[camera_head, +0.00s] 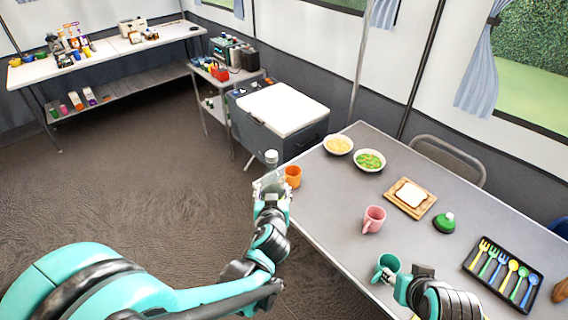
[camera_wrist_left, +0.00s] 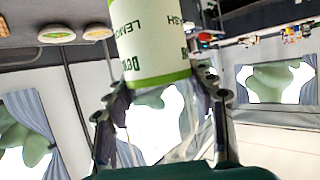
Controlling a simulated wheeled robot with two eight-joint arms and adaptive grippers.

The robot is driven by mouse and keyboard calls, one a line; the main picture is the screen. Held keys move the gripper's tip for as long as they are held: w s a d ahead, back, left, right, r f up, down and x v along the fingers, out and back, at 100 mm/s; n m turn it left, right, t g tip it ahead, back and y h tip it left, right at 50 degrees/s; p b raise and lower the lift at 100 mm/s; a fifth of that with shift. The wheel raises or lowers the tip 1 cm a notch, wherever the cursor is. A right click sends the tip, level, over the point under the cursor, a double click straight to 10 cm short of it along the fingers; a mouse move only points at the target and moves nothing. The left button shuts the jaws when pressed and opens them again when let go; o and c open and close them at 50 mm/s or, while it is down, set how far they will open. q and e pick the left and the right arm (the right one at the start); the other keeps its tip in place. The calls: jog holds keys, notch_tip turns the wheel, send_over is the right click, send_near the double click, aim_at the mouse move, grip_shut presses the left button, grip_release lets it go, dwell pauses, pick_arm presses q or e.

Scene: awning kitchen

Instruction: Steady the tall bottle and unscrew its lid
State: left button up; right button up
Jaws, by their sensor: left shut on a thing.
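In the left wrist view the bottle's white and green label (camera_wrist_left: 152,42) shows between the fingers of the left gripper (camera_wrist_left: 163,85); the lid is out of that view. My right gripper (camera_head: 398,279) is low at the front of the table, away from the bottle, beside a teal mug (camera_head: 386,264). Its fingers are too small and covered to read.
An orange mug (camera_head: 293,176) is close to the bottle on the right. A pink mug (camera_head: 374,217), two bowls (camera_head: 339,145), a bread board (camera_head: 411,211), a green-topped item (camera_head: 445,222) and a black cutlery tray (camera_head: 527,301) are on the grey table (camera_head: 325,200). A white-topped cooler (camera_head: 283,108) stands behind.

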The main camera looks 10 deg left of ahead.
pick_arm(q)
jog(key=w+d+f+m+g+h, duration=0.1)
jog(key=d+f+m+h, duration=0.3)
jog(key=d+m+h, duration=0.2)
jog(key=w+d+f+m+g+h, duration=0.1)
jog(key=d+f+m+h, duration=0.3)
jog(key=d, duration=0.4)
jog(key=m+g+h, duration=0.1)
jog(key=h, duration=0.1)
jog(key=shift+w+d+f+m+h, duration=0.15)
jog(key=shift+d+m+h, duration=0.2)
jog(key=shift+m+h, duration=0.05)
jog(key=shift+d+f+g, duration=0.15)
jog(key=shift+d+g, duration=0.15)
jog(key=shift+g, duration=0.1)
grip_shut()
pick_arm(e)
jog(key=shift+o, duration=0.3)
jog(key=w+a+r+m+g, duration=0.5)
jog(key=w+a+r+m, duration=0.85)
jog(key=w+m, duration=0.4)
jog(key=w+a+m+g, duration=0.2)
jog(key=w+a+m, duration=0.2)
jog(key=a+m, duration=0.3)
pick_arm(q)
jog(key=shift+d+m+h, duration=0.15)
jog(key=shift+m+h, duration=0.15)
pick_arm(e)
notch_tip(320, 180, down, 7)
jog(key=shift+d+m, duration=0.35)
